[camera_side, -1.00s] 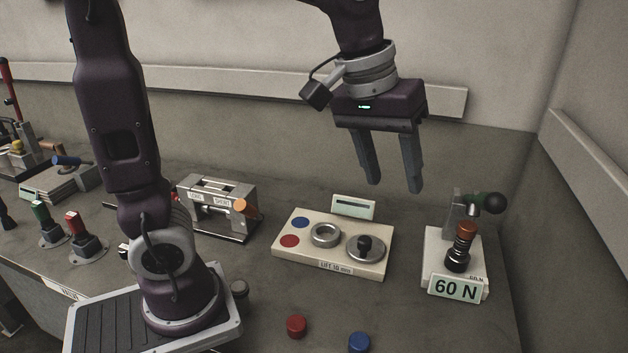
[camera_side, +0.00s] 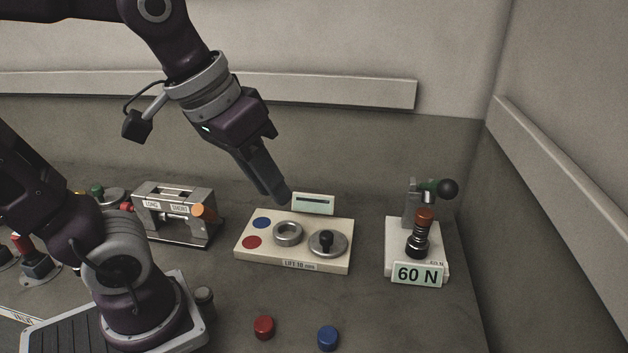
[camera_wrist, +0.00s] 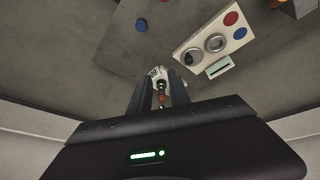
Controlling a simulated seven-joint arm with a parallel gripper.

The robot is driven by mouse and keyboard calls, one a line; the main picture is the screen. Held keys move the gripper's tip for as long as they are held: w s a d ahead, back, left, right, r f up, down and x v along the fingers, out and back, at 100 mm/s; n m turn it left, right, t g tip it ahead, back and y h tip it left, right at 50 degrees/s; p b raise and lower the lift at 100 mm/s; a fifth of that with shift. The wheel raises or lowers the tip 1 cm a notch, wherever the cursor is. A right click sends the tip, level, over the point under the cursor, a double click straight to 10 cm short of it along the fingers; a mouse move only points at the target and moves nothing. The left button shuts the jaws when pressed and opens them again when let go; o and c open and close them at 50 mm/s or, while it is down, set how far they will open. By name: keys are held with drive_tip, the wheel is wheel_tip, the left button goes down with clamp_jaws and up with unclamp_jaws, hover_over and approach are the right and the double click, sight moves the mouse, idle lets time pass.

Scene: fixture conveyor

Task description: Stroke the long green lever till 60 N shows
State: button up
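The spring press (camera_side: 404,230) stands at the right of the bench, on a pale base. Its green lever (camera_side: 431,186) ends in a black ball and points right, roughly level. An orange-capped spring plunger (camera_side: 423,218) stands upright before it. A plate (camera_side: 418,274) at the front reads "60 N". My gripper (camera_side: 277,197) hangs tilted above the back of the middle panel, well left of the lever and not touching it. In the wrist view my gripper (camera_wrist: 158,76) has its fingers apart and empty, with the press seen beyond, between them. The lever is hard to make out there.
The middle panel (camera_side: 255,265) carries a ring, a knobbed disc and red and blue discs. A small display (camera_side: 314,203) stands behind it. A loose red cap (camera_side: 264,327) and blue cap (camera_side: 328,337) lie in front. A metal frame (camera_side: 176,212) stands left. A wall closes the right.

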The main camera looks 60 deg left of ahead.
drive_tip(key=shift+f, duration=0.1)
drive_tip(key=c, duration=0.4)
drive_tip(key=d+f+n+g+h, duration=0.1)
drive_tip(key=n, duration=0.1)
drive_tip(key=w+d+f+n+g+h, duration=0.1)
drive_tip(key=n, duration=0.1)
drive_tip(key=w+d+f+n+g+h, duration=0.1)
drive_tip(key=d+n, duration=0.1)
drive_tip(key=shift+w+n, duration=0.25)
drive_tip(key=shift+n, duration=0.05)
clamp_jaws()
drive_tip(key=n+t+h, duration=0.4)
drive_tip(key=n+h, duration=0.4)
drive_tip(key=n, duration=1.4)
approach(432, 192)
drive_tip(key=s+d+f, duration=0.1)
drive_tip(key=s+f, duration=0.3)
drive_tip(key=w+d, duration=0.6)
drive_tip(key=d, duration=0.1)
drive_tip(key=shift+d+f, duration=0.15)
drive_tip(key=shift+f, duration=0.15)
